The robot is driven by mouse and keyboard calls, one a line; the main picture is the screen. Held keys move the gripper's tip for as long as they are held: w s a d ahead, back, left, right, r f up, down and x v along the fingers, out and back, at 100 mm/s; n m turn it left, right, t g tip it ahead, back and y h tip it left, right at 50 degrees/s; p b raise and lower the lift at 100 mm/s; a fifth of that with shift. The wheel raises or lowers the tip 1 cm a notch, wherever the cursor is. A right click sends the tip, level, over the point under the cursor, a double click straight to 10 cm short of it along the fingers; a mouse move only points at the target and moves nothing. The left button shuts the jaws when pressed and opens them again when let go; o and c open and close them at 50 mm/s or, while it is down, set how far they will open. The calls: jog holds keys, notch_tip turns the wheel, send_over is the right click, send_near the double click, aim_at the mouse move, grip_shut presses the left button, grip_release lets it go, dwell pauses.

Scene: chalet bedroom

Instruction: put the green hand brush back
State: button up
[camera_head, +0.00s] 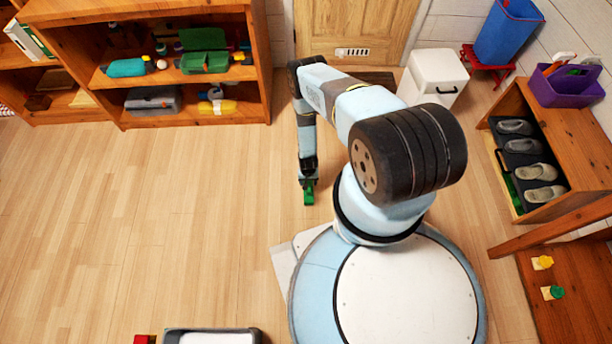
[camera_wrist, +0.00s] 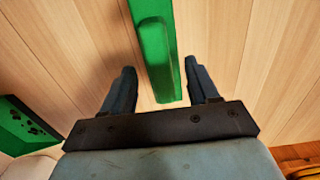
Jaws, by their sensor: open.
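The green hand brush shows in the wrist view as a long green bar (camera_wrist: 153,50) with a raised ridge, over the plank floor. In the head view only a small green part (camera_head: 308,195) of it shows, just below my gripper (camera_head: 309,178). In the wrist view my gripper (camera_wrist: 160,68) is open, with one finger on each side of the brush. Gaps show between the brush and both fingers. The brush's far end runs out of the wrist view, and I cannot see its bristles.
Another green piece with dark spots (camera_wrist: 22,125) lies at the left of the wrist view. A wooden shelf (camera_head: 192,85) with tools stands at the back left. A shoe bench (camera_head: 575,130) stands at the right, and a white bin (camera_head: 434,72) behind. The left floor is mostly clear.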

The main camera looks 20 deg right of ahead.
notch_tip(320, 180, up, 9)
dwell(0.4)
